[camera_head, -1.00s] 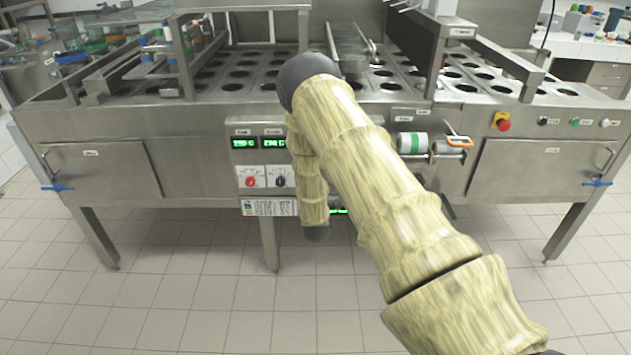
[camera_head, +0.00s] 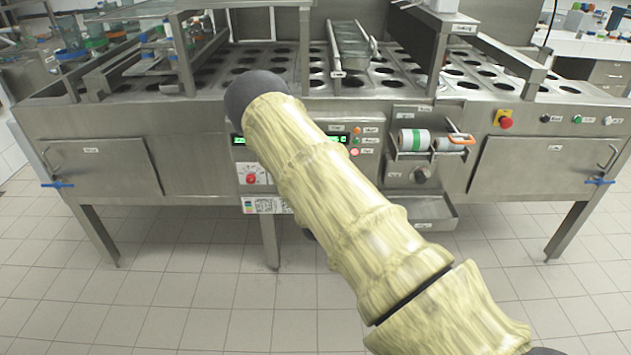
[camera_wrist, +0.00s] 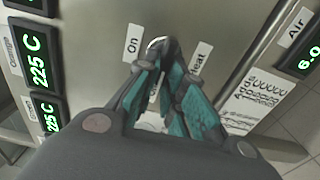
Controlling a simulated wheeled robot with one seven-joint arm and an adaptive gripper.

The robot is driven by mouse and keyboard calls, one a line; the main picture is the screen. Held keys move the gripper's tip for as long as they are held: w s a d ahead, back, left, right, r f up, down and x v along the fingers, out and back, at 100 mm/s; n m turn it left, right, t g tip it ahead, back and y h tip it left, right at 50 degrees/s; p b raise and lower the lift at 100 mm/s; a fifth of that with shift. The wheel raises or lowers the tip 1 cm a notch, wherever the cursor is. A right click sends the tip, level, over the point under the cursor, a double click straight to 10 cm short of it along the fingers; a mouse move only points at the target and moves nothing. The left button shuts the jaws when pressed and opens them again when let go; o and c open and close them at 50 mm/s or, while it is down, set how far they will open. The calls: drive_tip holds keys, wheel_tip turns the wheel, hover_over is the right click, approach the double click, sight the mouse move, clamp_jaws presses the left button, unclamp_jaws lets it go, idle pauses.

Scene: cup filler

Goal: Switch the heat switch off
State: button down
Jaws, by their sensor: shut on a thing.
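In the wrist view, my gripper (camera_wrist: 162,60) has its teal fingers drawn together at the tips, over the heat switch (camera_wrist: 155,42). Only a bit of the switch's silver ring shows; the fingers hide the rest, so its setting cannot be read. An "On" label (camera_wrist: 132,43) sits left of the tips and a partly covered "Heat" label (camera_wrist: 200,58) to the right. The gripper is shut on the switch. In the head view, my arm hides both the gripper and this switch.
Green displays reading 225 C (camera_wrist: 38,60) lie left in the wrist view, and an "Air" display (camera_wrist: 309,60) lies right. In the head view, a red switch (camera_head: 251,179) shows left of my arm, and a round knob (camera_head: 421,174) right of it.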

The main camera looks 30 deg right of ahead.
drive_tip(key=shift+f, duration=0.1)
drive_tip(key=c, duration=1.5)
unclamp_jaws()
drive_tip(key=shift+s, duration=0.1)
drive_tip(key=v, duration=1.2)
drive_tip(key=shift+d, duration=0.1)
